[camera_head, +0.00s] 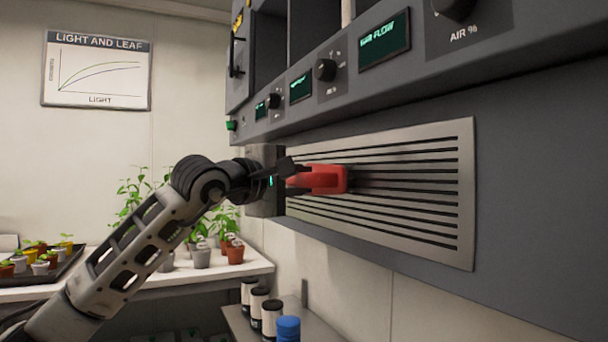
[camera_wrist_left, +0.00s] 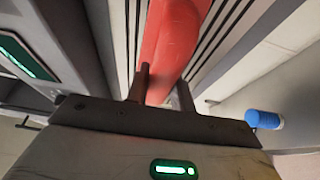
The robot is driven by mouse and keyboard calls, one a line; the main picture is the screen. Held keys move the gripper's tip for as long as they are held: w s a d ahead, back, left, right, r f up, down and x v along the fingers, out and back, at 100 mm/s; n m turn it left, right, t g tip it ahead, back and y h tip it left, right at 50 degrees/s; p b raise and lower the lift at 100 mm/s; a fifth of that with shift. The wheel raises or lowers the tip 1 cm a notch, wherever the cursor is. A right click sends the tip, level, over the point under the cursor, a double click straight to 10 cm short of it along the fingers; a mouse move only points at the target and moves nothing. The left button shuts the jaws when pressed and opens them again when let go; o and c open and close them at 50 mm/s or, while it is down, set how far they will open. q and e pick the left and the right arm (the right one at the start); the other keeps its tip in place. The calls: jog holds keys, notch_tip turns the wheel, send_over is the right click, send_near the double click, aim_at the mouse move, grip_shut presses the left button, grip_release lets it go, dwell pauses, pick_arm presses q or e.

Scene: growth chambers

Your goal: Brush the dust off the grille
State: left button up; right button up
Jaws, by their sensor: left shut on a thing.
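My left gripper (camera_head: 287,175) comes in from the left and is shut on a red brush (camera_head: 322,179). The brush is held level in front of the grille (camera_head: 466,190), a slatted metal panel set in the grey chamber wall. In the left wrist view the red brush (camera_wrist_left: 174,45) stands between the two fingers (camera_wrist_left: 160,85), with the grille slats (camera_wrist_left: 222,35) behind it. The bristles are hidden, and I cannot tell whether the brush touches the slats. I cannot make out dust on the slats. My right gripper is not in view.
Control panels with dark knobs (camera_head: 325,69) and green displays (camera_head: 385,45) overhang the grille. Potted plants (camera_head: 201,256) stand on a white bench (camera_head: 258,263) behind my arm.

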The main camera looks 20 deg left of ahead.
pick_arm(q)
jog(key=shift+w+a, duration=0.45)
jog(key=shift+a, duration=0.05)
jog(key=shift+w+a+r+p, duration=0.15)
jog(key=shift+w+a+p, duration=0.5)
jog(key=shift+p, duration=0.2)
jog(key=shift+w+a+p, duration=0.55)
jog(key=shift+a, duration=0.1)
jog(key=w+a+p, duration=0.2)
jog(key=shift+w+a+p, duration=0.1)
jog(key=shift+a+p, duration=0.2)
jog(key=shift+p, duration=0.05)
